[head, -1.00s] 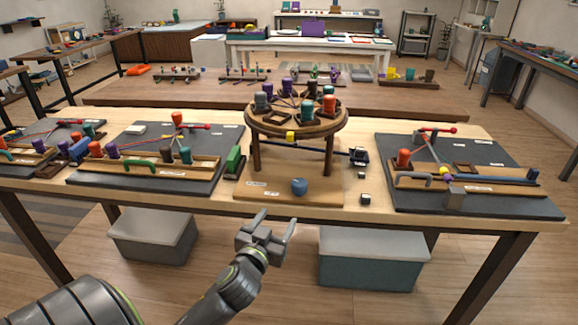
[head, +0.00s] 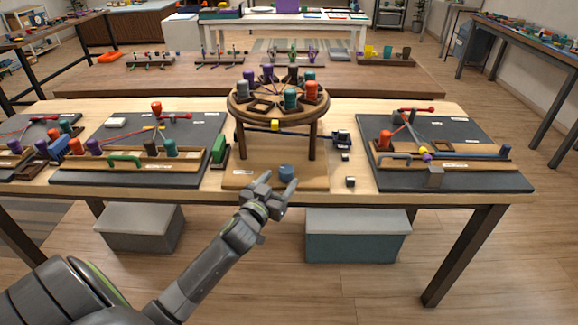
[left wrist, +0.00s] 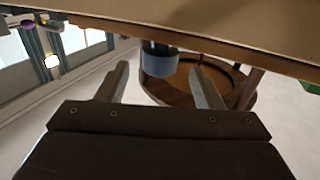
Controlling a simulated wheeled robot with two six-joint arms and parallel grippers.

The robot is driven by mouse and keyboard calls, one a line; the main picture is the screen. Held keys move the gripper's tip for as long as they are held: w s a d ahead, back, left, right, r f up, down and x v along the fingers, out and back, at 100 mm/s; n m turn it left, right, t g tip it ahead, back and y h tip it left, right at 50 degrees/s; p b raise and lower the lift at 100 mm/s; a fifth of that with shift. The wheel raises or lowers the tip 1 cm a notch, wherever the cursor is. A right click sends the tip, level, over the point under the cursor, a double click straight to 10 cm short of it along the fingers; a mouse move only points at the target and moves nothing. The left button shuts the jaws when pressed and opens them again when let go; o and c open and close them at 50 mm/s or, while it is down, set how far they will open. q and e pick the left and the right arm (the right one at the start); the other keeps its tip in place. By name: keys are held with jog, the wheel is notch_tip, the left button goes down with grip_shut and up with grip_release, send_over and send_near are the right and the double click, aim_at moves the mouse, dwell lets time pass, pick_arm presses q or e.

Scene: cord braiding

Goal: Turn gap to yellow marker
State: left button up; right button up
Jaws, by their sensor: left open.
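A round wooden braiding stand (head: 238,112) with several coloured bobbins on its top stands at the middle of the table. A square empty frame (head: 261,107) shows on the front left of its top. A yellow marker (head: 275,125) sits below the front rim. My left gripper (head: 280,187) is open and empty, just in front of the knob. In the left wrist view the knob appears between and beyond its fingertips (left wrist: 160,75). My right gripper is out of view.
Dark boards with cords and bobbins lie left (head: 120,172) and right (head: 465,180) of the stand. A green block (head: 219,150) stands left of the base. The table's front edge is near my gripper.

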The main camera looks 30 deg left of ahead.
aim_at(286, 168)
pick_arm(q)
jog(key=w, duration=0.4)
jog(key=w+a, duration=0.1)
jog(key=w, duration=0.1)
jog(key=shift+w, duration=0.35)
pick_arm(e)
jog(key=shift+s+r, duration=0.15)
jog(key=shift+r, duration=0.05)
